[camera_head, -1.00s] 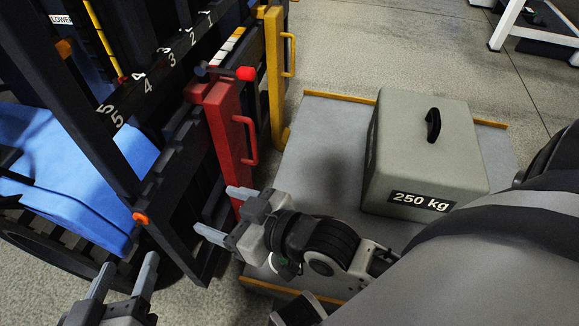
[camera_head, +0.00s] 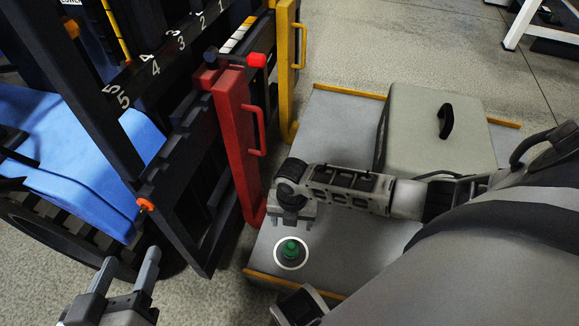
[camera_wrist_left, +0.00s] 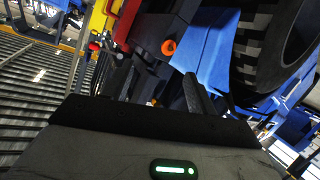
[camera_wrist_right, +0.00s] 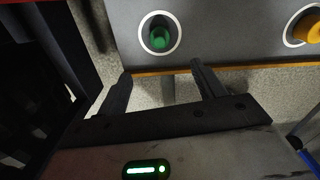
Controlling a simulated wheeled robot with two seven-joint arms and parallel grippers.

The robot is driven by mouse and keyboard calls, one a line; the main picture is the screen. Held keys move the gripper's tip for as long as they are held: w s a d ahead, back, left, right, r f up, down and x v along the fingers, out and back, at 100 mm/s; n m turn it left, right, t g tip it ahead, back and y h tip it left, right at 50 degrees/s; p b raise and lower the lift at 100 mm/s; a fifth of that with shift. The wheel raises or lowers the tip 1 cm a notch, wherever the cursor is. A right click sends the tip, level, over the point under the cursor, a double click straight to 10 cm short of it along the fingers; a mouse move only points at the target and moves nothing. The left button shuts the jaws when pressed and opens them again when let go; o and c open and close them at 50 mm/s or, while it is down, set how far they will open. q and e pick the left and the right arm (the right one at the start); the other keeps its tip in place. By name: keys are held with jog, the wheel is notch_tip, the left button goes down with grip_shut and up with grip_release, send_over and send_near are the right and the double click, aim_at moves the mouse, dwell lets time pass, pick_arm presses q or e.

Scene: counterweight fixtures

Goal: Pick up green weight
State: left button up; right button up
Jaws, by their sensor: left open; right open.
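The green weight (camera_head: 291,249) is a small green knob inside a white ring on the grey platform, near its front edge. It also shows in the right wrist view (camera_wrist_right: 159,38), beyond the fingertips and nearer the left finger. My right gripper (camera_head: 292,222) is just behind the weight in the head view, its fingers partly hidden by its own wrist. In the right wrist view (camera_wrist_right: 160,80) its fingers are spread and empty, apart from the weight. My left gripper (camera_head: 128,258) is open and empty at the lower left, far from the weight.
A grey 250 kg block (camera_head: 430,130) with a black handle stands on the platform (camera_head: 340,120). A red upright (camera_head: 236,130) and a yellow upright (camera_head: 284,60) border its left side, beside a blue forklift (camera_head: 90,150). A yellow-orange weight (camera_wrist_right: 308,27) sits in another ring.

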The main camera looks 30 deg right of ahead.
jog(key=b, duration=0.5)
send_over(291, 244)
notch_tip(291, 244, down, 10)
jog(key=shift+s+d+r, duration=0.1)
jog(key=shift+d, duration=0.05)
jog(key=shift+f+b, duration=0.3)
jog(key=shift+f, duration=0.15)
jog(key=shift+f+b, duration=0.3)
jog(key=shift+f, duration=0.1)
jog(key=f+b, duration=0.1)
jog(key=f, duration=0.1)
jog(key=f+b, duration=0.2)
jog(key=shift+a, duration=0.2)
jog(key=shift+f, duration=0.1)
pick_arm(q)
notch_tip(291, 244, up, 8)
jog(key=w+m+t+h, duration=0.2)
jog(key=t+h, duration=0.2)
jog(key=t, duration=0.1)
jog(key=shift+w+d+f, duration=0.15)
jog(key=shift+w+d, duration=0.15)
jog(key=shift+w, duration=0.05)
pick_arm(e)
jog(key=c, duration=1.4)
